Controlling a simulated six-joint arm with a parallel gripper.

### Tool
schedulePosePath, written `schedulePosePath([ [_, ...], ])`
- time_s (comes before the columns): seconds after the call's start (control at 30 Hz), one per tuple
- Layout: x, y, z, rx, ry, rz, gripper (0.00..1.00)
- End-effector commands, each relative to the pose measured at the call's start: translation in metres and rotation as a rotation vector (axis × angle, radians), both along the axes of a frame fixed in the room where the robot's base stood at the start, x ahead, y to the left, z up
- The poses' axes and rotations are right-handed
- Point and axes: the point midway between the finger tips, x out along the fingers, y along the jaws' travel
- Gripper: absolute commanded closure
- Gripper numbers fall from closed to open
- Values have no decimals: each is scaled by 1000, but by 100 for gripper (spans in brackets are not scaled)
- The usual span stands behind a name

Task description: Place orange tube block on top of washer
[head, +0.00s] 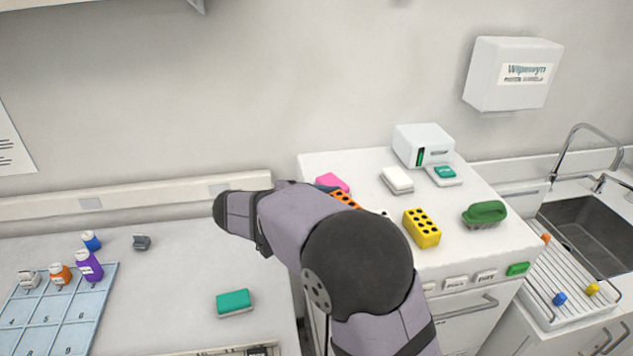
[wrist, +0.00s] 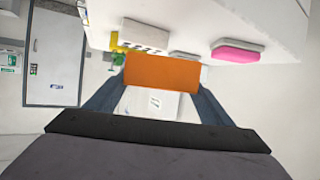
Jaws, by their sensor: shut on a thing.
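The orange tube block (head: 345,199) shows in the head view as a small strip with dark holes, partly hidden behind my arm. In the wrist view its plain orange side (wrist: 162,70) fills the space between the two fingers. My gripper (wrist: 162,84) is shut on it. In the head view the gripper is mostly hidden by my arm. The white unit with a drawer front, apparently the washer (head: 460,258), stands right of centre. The block appears over the left part of its top in the head view; I cannot tell whether it touches.
On the white top are a yellow tube block (head: 421,228), a green brush (head: 485,213), a pink item (head: 332,182), a white pad (head: 397,180) and a white box (head: 423,145). A sink (head: 585,235) and drying rack (head: 567,285) lie right; a green sponge (head: 233,302) lies left.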

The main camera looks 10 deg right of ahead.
Motion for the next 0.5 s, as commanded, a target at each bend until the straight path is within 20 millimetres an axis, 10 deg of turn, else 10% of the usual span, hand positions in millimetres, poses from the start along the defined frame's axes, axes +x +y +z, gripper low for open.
schedulePosePath([
  [0.5,-13,-9,4,-1,-1,-22,55],
])
